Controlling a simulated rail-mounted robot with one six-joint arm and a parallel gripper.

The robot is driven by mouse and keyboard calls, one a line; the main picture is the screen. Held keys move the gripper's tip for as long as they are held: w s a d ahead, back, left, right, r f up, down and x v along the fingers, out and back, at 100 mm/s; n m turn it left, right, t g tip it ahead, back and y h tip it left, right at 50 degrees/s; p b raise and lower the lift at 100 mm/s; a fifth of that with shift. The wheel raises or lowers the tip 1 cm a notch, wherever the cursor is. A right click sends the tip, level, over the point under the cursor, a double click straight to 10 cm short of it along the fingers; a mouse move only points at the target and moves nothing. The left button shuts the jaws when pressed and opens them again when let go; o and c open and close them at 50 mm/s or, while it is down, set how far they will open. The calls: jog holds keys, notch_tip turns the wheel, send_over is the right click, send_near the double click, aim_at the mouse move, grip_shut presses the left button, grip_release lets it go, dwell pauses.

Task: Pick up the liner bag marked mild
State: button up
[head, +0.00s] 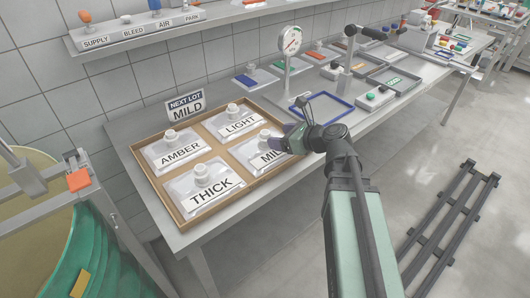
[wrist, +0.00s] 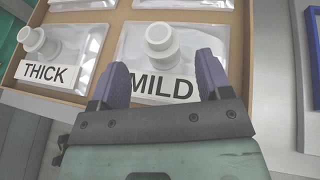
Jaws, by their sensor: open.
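The liner bag marked MILD (head: 269,157) lies in the front right compartment of a shallow brown tray (head: 180,223). In the wrist view the MILD bag (wrist: 191,48) is a clear pouch with a white spout (wrist: 160,41) and a white label. My gripper (head: 283,141) is over the right side of this bag in the head view and partly hides its label. In the wrist view my gripper (wrist: 158,80) is open, its purple fingers apart on either side of the label, short of the spout. Nothing is between the fingers but the view of the bag.
Bags marked THICK (head: 206,191), AMBER (head: 175,151) and LIGHT (head: 236,122) fill the other compartments. A NEXT LOT MILD sign (head: 186,107) stands behind the tray. A dial gauge (head: 290,41) on a post and a blue-rimmed tray (head: 347,101) stand to the right. A green drum (head: 100,245) is at left.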

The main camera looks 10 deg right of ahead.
aim_at(269, 135)
jog(key=shift+w+a+f, duration=0.25)
jog(key=shift+w+a, duration=0.1)
jog(key=shift+w, duration=0.05)
jog(key=b+x, duration=0.2)
jog(key=x, duration=0.3)
jog(key=shift+d+f, duration=0.1)
jog(key=shift+w, duration=0.1)
jog(key=shift+c, duration=0.3)
grip_shut()
